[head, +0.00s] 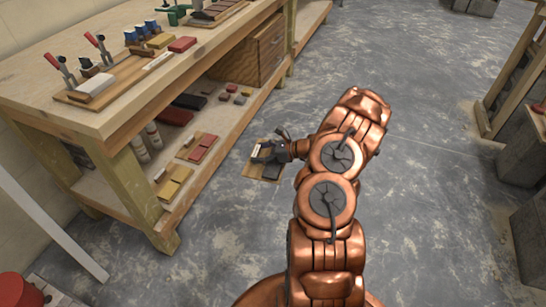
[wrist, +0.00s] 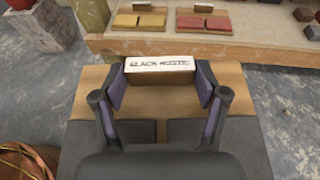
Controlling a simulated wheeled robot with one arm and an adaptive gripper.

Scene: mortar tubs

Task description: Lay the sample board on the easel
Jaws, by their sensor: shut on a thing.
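The sample board (wrist: 252,92) is a wooden plank with dark grey tiles and a pale block lettered "BLACK RUSTIC" (wrist: 159,64). My gripper (wrist: 160,80) has its two fingers closed on the ends of that pale block, with the board below them. In the head view, my gripper (head: 268,152) and the board (head: 250,172) are over the floor, right of the workbench's lower shelf. Part of the board is hidden behind my gripper. I cannot make out an easel with certainty.
The workbench (head: 95,118) at left carries clamps, tiles and sample boards. Its lower shelf (head: 215,128) holds more boards, bottles and small blocks. A wooden frame (head: 487,118) and grey blocks (head: 520,150) stand at right. The concrete floor (head: 430,150) between is clear.

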